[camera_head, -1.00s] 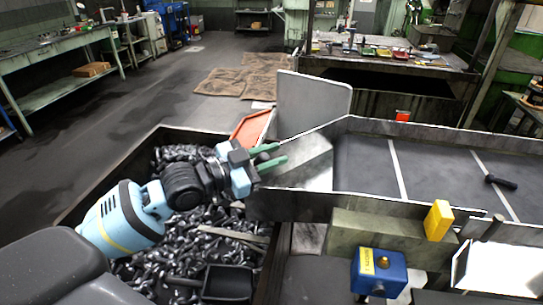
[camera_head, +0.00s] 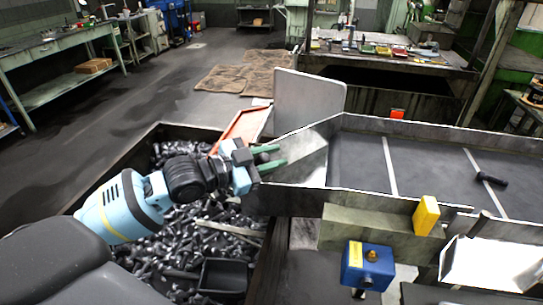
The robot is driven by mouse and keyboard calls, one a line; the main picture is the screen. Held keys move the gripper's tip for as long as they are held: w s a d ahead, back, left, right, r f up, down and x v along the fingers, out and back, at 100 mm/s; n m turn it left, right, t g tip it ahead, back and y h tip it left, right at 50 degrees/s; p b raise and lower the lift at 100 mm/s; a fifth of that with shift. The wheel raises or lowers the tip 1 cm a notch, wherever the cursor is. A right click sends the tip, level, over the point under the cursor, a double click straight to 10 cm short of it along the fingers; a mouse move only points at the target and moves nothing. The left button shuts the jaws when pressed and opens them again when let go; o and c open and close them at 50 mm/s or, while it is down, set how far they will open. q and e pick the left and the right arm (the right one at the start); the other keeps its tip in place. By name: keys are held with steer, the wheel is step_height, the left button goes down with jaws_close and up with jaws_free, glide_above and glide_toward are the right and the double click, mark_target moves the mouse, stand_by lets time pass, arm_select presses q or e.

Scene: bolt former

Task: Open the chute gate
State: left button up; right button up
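The chute (camera_head: 345,165) is a dark metal trough running in from the right, with a pale inner end at the left. An upright grey plate (camera_head: 308,100) stands at its far left side; I cannot tell for sure whether this is the gate. My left gripper (camera_head: 273,158) reaches in from the left over the chute's end. Its green fingers are apart and point right. A small dark rounded thing shows between them, but I cannot tell what it is or whether they touch it. My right gripper is not in view.
A bin of loose bolts (camera_head: 185,235) lies below my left arm, with a dark scoop (camera_head: 225,277) in it. An orange sloped panel (camera_head: 238,128) is behind the gripper. A blue button box (camera_head: 367,265) and a yellow block (camera_head: 427,215) are at the front right. One bolt (camera_head: 491,179) lies on the chute.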

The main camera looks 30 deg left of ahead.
mark_target(257, 163)
arm_select(q)
steer(key=o, duration=0.4)
steer(key=shift+d+f, duration=0.15)
steer(key=shift+f, duration=0.05)
steer(key=shift+r, duration=0.1)
steer(key=shift+s, duration=0.15)
steer(key=v, duration=0.5)
steer(key=shift+s+a, duration=0.15)
steer(key=shift+a, duration=0.1)
steer(key=shift+v, duration=0.8)
steer(key=shift+s+a, duration=0.1)
steer(key=shift+s, duration=0.15)
steer(key=shift+s, duration=0.1)
